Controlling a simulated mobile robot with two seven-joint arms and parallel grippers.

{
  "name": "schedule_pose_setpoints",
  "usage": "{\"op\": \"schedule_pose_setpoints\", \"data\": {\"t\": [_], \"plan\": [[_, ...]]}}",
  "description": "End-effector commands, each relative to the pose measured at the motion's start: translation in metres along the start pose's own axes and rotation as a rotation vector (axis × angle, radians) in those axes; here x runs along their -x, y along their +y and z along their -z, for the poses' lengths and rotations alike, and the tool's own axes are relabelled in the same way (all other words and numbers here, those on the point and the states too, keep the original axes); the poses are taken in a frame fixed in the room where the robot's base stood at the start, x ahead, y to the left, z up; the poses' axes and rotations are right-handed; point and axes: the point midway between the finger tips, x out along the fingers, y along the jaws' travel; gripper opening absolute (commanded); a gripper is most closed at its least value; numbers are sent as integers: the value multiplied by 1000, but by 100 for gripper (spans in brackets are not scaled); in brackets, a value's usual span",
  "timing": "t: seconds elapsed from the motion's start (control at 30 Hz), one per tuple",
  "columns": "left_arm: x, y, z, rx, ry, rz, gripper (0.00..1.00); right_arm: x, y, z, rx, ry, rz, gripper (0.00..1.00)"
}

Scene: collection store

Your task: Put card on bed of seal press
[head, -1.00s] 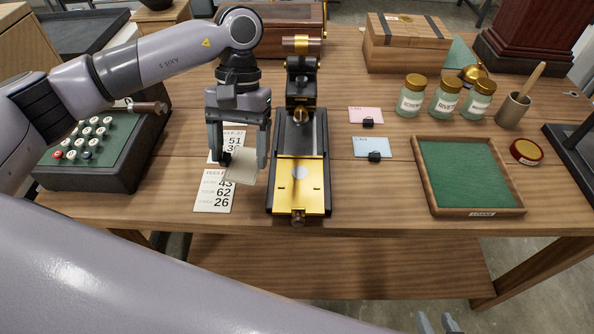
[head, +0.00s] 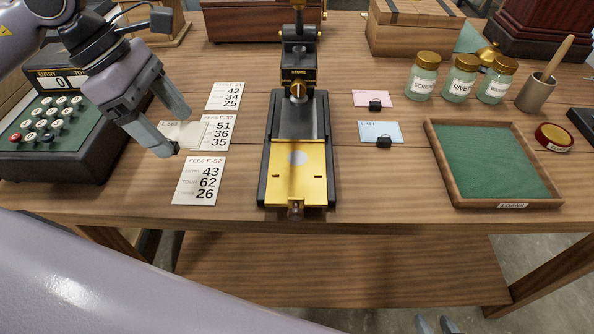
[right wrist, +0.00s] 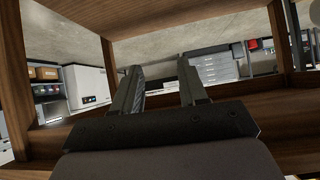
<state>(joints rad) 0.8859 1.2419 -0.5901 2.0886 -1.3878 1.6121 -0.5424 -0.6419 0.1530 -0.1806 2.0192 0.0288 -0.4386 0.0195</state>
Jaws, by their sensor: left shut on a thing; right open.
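A cream card (head: 188,133) is held in my left gripper (head: 181,131), which is shut on its black clip or edge; the grip itself is partly hidden. The card is left of the seal press (head: 298,120), apart from it, above the table near the fee sheets. The press's brass bed (head: 297,185) is bare, with a pale round disc (head: 298,158) on it. My right gripper is open and empty below the table top, as the right wrist view shows (right wrist: 160,88); only its tips show at the bottom of the head view (head: 434,325).
Fee sheets (head: 198,182) lie left of the press; an adding machine (head: 62,140) stands farther left. Pink (head: 373,98) and blue (head: 379,132) clipped cards lie right. Beyond are a green-lined tray (head: 495,203), labelled jars (head: 460,80) and a pestle cup (head: 536,92).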

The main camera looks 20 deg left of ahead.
Motion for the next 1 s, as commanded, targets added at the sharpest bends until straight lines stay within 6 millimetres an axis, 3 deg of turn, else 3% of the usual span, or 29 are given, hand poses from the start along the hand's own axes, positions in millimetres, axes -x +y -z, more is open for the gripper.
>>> {"op": "schedule_pose_setpoints", "data": {"t": [0.17, 0.37, 1.0], "plan": [[-2, -1, -11, 27, -3, -11, 47, 2, 0, 5, 1, 5, 0, 43], [-15, 0, -47, 23, -5, -9, 47, 7, 1, 14, 6, 19, -4, 43], [-63, 6, -156, 28, -1, -9, 47, 18, 5, 19, 3, 10, -22, 43]]}}
